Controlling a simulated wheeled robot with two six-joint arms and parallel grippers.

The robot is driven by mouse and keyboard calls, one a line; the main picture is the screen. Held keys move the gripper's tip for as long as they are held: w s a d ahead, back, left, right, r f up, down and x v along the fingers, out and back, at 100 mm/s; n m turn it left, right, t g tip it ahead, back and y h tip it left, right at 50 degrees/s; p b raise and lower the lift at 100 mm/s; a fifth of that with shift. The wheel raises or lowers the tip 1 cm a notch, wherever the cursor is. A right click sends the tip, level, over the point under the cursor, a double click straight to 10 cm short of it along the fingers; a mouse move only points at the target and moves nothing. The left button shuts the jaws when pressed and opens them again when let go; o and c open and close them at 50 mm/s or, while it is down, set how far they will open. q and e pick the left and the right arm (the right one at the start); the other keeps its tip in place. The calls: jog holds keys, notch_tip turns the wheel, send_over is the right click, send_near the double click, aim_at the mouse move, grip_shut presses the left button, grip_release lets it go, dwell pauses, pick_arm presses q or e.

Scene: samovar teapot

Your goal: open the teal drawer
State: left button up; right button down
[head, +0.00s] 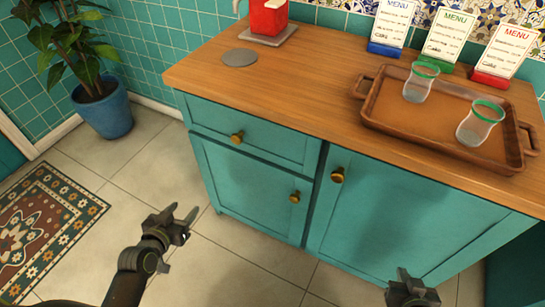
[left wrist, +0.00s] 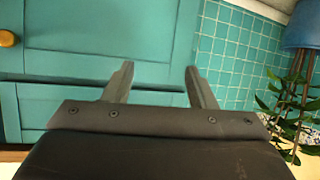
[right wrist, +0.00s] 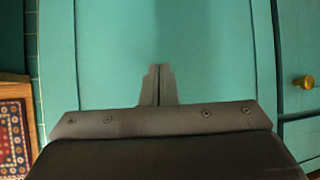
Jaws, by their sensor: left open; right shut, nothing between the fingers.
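The teal drawer (head: 265,143) is at the cabinet's upper left in the head view, its front flush with the cabinet. Its round brass knob (head: 237,137) is free. My left gripper (head: 181,213) is open and empty, in front of the cabinet, below and left of the knob and apart from it. In the left wrist view the open fingers (left wrist: 158,82) point at teal panels, with a brass knob at the left edge. My right gripper (head: 408,277) is low in front of the right door. In the right wrist view its fingers (right wrist: 160,85) are shut and empty.
Below the drawer is a door with a brass knob (head: 294,197); the right door (head: 400,220) has another. The wooden top bears a tray (head: 375,118) with two glasses, menu stands and a red object (head: 268,17).

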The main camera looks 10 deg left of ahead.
aim_at(235, 141)
pick_arm(q)
jog(key=s+d+r+m+t+h+b, duration=0.1)
jog(key=d+r+m+t+h+b, duration=0.15)
jog(key=r, duration=0.45)
jog(key=s+d+r+m+t+h+b, duration=0.1)
jog(key=d+r+h+b, duration=0.1)
jog(key=d+r+b, duration=0.35)
jog(key=x, duration=1)
jog(key=a+r+x, duration=0.1)
jog(key=x, duration=0.5)
jog(key=shift+w+a, duration=0.15)
jog(key=shift+w, duration=0.05)
jog(key=shift+w+d+r, duration=0.1)
jog(key=shift+w+d, duration=0.15)
jog(key=shift+w, duration=0.45)
pick_arm(e)
notch_tip(235, 141, up, 20)
jog(key=a+t, duration=0.1)
jog(key=t, duration=0.8)
jog(key=shift+w+a+f+n, duration=0.15)
jog(key=shift+w+a+n, duration=0.1)
jog(key=shift+w+n, duration=0.2)
pick_arm(q)
grip_shut()
